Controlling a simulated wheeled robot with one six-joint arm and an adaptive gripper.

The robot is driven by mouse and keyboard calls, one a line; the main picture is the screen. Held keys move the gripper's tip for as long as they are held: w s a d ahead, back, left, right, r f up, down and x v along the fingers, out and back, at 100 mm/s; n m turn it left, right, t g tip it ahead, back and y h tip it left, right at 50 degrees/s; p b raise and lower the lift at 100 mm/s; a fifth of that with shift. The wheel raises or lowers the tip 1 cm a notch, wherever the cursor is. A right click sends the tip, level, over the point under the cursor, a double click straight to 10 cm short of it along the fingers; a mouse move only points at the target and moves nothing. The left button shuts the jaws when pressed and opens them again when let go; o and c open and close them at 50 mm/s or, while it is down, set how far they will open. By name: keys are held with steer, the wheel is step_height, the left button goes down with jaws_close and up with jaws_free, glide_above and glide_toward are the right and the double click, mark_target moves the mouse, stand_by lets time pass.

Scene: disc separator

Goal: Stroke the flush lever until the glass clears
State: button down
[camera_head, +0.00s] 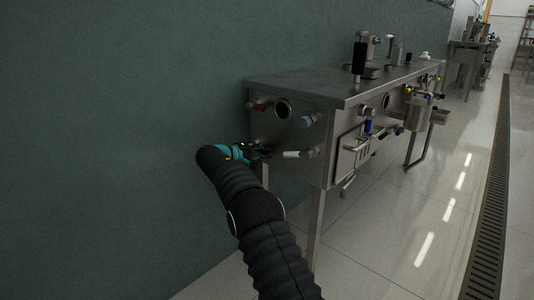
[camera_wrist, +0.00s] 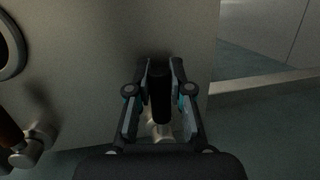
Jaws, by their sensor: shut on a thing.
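My gripper (camera_head: 260,152) is at the left of the machine's end panel, low down. In the wrist view my gripper (camera_wrist: 160,78) has its two fingers closed on either side of a black lever handle (camera_wrist: 160,95). A metal stem (camera_wrist: 160,131) shows below the handle. In the head view the gripper and arm mostly hide this lever. A round sight glass (camera_head: 284,109) with a metal rim sits higher on the same panel and looks dark. Part of its rim (camera_wrist: 12,45) shows at the wrist view's left edge. I cannot tell how clear the glass is.
An orange-brown handle (camera_head: 259,106), a pale blue-grey handle (camera_head: 308,120) and a white handle (camera_head: 293,154) stick out of the panel near my gripper. A green wall (camera_head: 110,120) is close on the left. The tiled floor (camera_head: 390,230) is open at right.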

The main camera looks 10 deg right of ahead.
steer(key=c, duration=1.3)
jaws_free()
steer(key=shift+a, duration=0.45)
steer(key=shift+o, duration=1.3)
steer(key=shift+a, duration=0.25)
steer(key=shift+d, duration=0.55)
steer(key=v, duration=1.2)
steer(key=shift+a, duration=0.1)
